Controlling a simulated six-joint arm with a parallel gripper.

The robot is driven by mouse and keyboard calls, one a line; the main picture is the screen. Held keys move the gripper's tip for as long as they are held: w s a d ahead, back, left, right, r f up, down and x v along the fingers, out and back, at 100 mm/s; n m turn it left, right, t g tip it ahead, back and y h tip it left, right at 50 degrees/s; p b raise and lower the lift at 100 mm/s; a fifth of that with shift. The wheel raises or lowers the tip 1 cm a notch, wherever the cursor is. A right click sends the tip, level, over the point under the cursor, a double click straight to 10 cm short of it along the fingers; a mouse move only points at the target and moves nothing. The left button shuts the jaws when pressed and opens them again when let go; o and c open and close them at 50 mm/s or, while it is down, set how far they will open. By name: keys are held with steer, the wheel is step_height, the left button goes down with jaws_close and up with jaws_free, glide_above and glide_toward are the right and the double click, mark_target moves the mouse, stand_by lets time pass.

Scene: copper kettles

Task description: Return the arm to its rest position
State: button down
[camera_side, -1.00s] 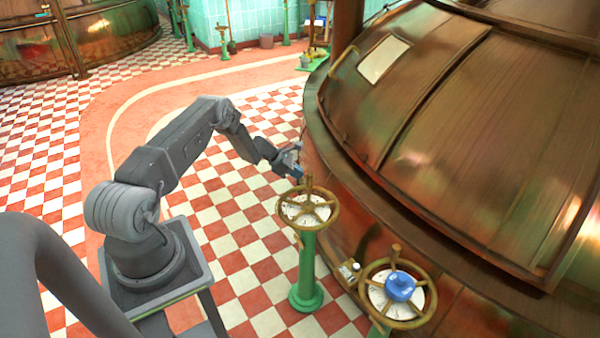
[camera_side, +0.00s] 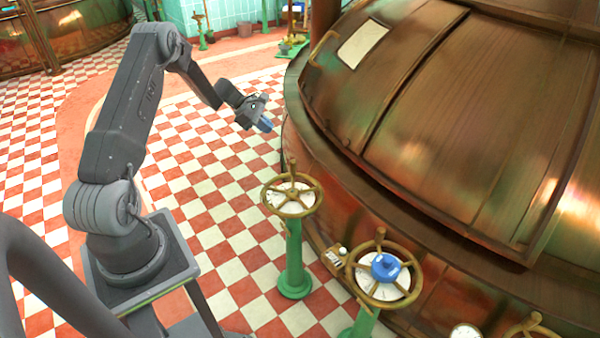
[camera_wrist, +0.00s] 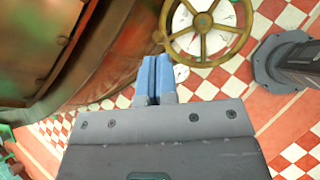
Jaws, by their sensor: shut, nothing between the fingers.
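My gripper (camera_side: 266,125) is in the air above the checkered floor, left of the big copper kettle (camera_side: 440,110) and higher than the near brass handwheel (camera_side: 291,196). Its blue fingers are together and empty. In the wrist view the closed blue fingers (camera_wrist: 153,78) point toward the picture's top. The brass handwheel (camera_wrist: 205,30) shows just beyond them to the right, and the gripper appears apart from it. The kettle's copper side (camera_wrist: 60,50) fills the wrist view's upper left.
A second brass handwheel (camera_side: 384,278) with a blue object (camera_side: 386,267) on it stands at the front right. The near handwheel rests on a green post (camera_side: 295,260).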

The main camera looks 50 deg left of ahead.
steer(key=s+d+r+m+g+y, duration=0.1)
steer(key=s+d+r+m+g, duration=0.1)
steer(key=d+r+m, duration=0.65)
steer(key=s+d+r+m+g, duration=0.1)
steer(key=s+d+r+m, duration=0.25)
steer(key=d+r, duration=0.95)
steer(key=s+d+r+m+t+y, duration=0.1)
steer(key=s+d+r+m+y, duration=0.1)
steer(key=s+d+m, duration=0.4)
steer(key=s+d+r+m+y, duration=0.2)
steer(key=s+d+m, duration=0.5)
steer(key=s, duration=0.7)
steer(key=shift+s+r+t, duration=0.15)
steer(key=shift+s+t, duration=0.1)
steer(key=shift+t, duration=0.15)
